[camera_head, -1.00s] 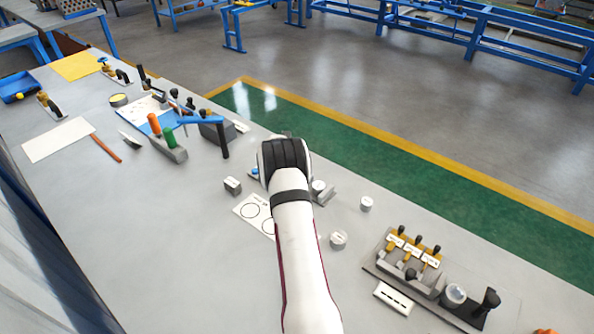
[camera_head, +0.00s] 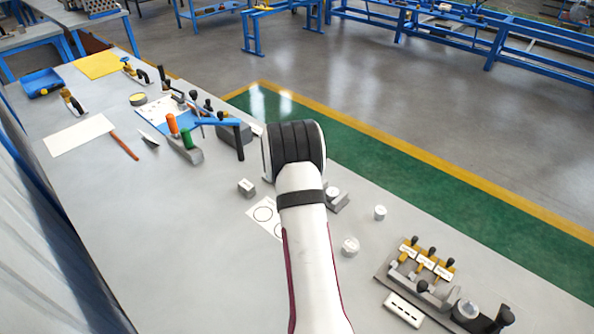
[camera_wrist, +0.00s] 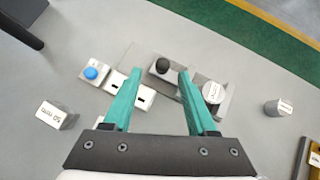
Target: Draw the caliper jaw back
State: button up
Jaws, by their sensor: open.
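In the wrist view, my gripper (camera_wrist: 159,74) is open with two teal fingers apart and nothing held between them. A grey fixture that looks like the caliper (camera_wrist: 140,58) lies beyond and below the fingers. Its black round knob (camera_wrist: 163,66) shows in the gap between the fingertips, with no contact visible. A round silver piece with a marked face (camera_wrist: 213,92) sits at its right end, right of the right finger. In the head view my wrist hides most of the fixture; its right end (camera_head: 340,204) shows beside my arm. Which part is the movable jaw is unclear.
A blue button on a grey block (camera_wrist: 92,72) and white slotted plates (camera_wrist: 127,88) lie left of the knob. A marked block (camera_wrist: 56,115) and a loose cylinder (camera_wrist: 278,107) stand either side.

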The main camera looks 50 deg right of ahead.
jog(key=v, duration=0.9)
jog(key=s+a+r+m+g, duration=0.2)
jog(key=s+a+r+m, duration=0.5)
jog(key=a+m, duration=0.45)
jog(key=s+a+m+y, duration=0.3)
jog(key=s+a+m, duration=0.2)
jog(key=a, duration=0.4)
jog(key=s+a+r+m+g+y, duration=0.1)
jog(key=s+a+m+y, duration=0.2)
jog(key=s+a+m, duration=0.3)
jog(key=s+a+m+y, duration=0.4)
jog(key=s+a, duration=0.3)
jog(key=a, duration=0.6)
jog(key=shift+s+a+r+m+g, duration=0.3)
jog(key=shift+s+m+g, duration=0.1)
jog(key=shift+m, duration=0.45)
